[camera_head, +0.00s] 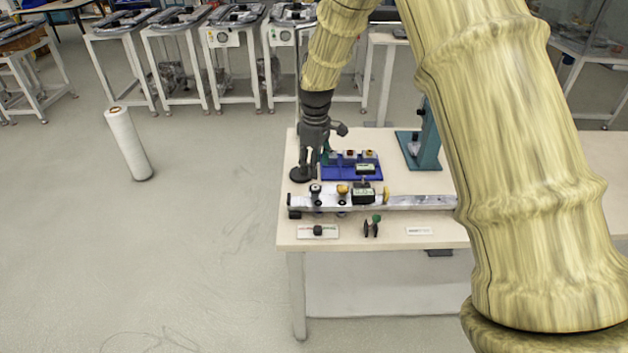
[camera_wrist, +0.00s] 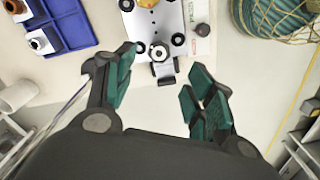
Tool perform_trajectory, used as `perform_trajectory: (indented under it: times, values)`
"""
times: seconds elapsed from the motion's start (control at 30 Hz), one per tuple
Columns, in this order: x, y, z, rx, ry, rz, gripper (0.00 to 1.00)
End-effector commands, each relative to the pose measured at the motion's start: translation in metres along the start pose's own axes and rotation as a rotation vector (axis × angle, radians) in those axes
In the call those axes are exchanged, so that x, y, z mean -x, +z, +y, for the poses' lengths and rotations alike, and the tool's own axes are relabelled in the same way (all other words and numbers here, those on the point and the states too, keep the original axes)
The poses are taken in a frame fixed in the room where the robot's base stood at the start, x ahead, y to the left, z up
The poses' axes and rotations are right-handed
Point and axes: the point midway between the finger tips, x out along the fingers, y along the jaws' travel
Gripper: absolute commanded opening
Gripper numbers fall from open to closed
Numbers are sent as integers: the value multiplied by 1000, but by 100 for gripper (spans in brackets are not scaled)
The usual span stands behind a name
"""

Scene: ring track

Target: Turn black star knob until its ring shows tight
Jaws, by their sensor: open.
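A black knob (camera_head: 316,188) stands near the left end of a silver rail (camera_head: 425,202) on the table. In the wrist view, the black knob (camera_wrist: 158,52) shows a pale ring; its lobes and the ring's reading are too small to make out. In the wrist view, my gripper (camera_wrist: 161,75) is open and empty. The knob lies between the fingers' lines, a little beyond the tips in the picture. I see no contact.
A yellow knob (camera_head: 343,189) and a black block (camera_head: 363,196) sit along the rail. A blue tray (camera_head: 340,175) lies behind it. A label card with a black piece (camera_head: 318,231) and a green-topped part (camera_head: 376,219) lie in front. A teal stand (camera_head: 428,140) is behind.

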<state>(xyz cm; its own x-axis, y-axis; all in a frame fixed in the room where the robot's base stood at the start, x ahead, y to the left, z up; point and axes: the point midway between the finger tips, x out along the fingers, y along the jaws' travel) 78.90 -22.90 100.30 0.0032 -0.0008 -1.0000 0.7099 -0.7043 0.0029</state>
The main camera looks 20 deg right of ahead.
Motion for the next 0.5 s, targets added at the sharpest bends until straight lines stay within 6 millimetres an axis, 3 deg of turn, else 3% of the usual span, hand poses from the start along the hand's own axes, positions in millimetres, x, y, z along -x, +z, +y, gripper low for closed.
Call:
perform_trajectory:
  times: [0.5]
  values:
    - [-66, -2, -1, 3, -1, -1, 54]
